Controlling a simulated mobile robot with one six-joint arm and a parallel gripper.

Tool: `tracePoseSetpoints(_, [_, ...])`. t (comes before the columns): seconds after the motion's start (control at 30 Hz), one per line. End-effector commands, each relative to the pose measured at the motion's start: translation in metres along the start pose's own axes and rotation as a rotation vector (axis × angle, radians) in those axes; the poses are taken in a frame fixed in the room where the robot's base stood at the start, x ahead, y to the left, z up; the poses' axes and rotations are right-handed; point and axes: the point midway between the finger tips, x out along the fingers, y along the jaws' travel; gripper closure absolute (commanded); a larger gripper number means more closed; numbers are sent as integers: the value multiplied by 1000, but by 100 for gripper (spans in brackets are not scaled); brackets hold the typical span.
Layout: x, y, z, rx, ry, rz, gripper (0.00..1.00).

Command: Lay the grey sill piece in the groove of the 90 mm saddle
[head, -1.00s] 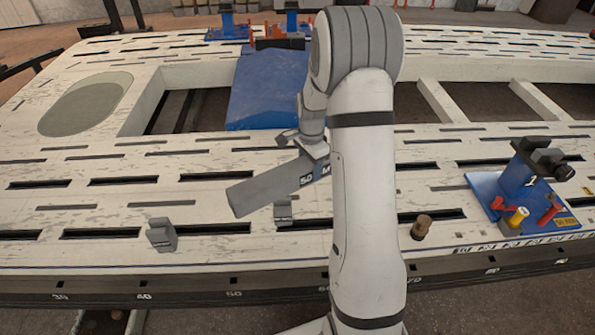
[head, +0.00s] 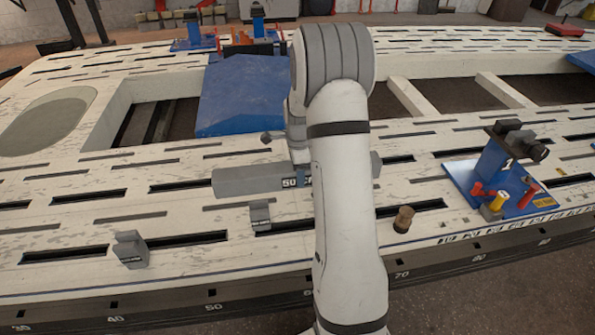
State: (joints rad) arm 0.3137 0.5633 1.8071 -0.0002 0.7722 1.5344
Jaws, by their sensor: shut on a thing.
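The grey sill piece (head: 243,181) is a long bar with a dark label reading "50" near its middle. My gripper (head: 298,170) is shut on it near its middle, and the fingertips are largely hidden by my arm. The bar lies nearly level across the picture, its right end showing past my arm. It appears above the bench, behind two small grey saddles. One saddle (head: 260,215) stands just in front of the bar, close to my arm. The other saddle (head: 131,250) stands further left and nearer the front edge. I cannot read a size on either saddle.
A blue stand with a dark clamp (head: 497,165) stands on the right of the slotted white bench (head: 70,205). A small brown cylinder (head: 403,220) stands right of my arm. A blue sloped panel (head: 243,95) lies behind, beside large frame openings.

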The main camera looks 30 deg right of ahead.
Motion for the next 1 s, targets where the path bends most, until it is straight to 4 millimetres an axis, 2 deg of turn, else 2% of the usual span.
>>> tracePoseSetpoints(0.1, [-4,-1,1,-1,0,-6,100])
tracePoseSetpoints(0.27, [4,-1,1,-1,0,-6,100])
tracePoseSetpoints(1.0, [59,-2,0,0,0,-6,100])
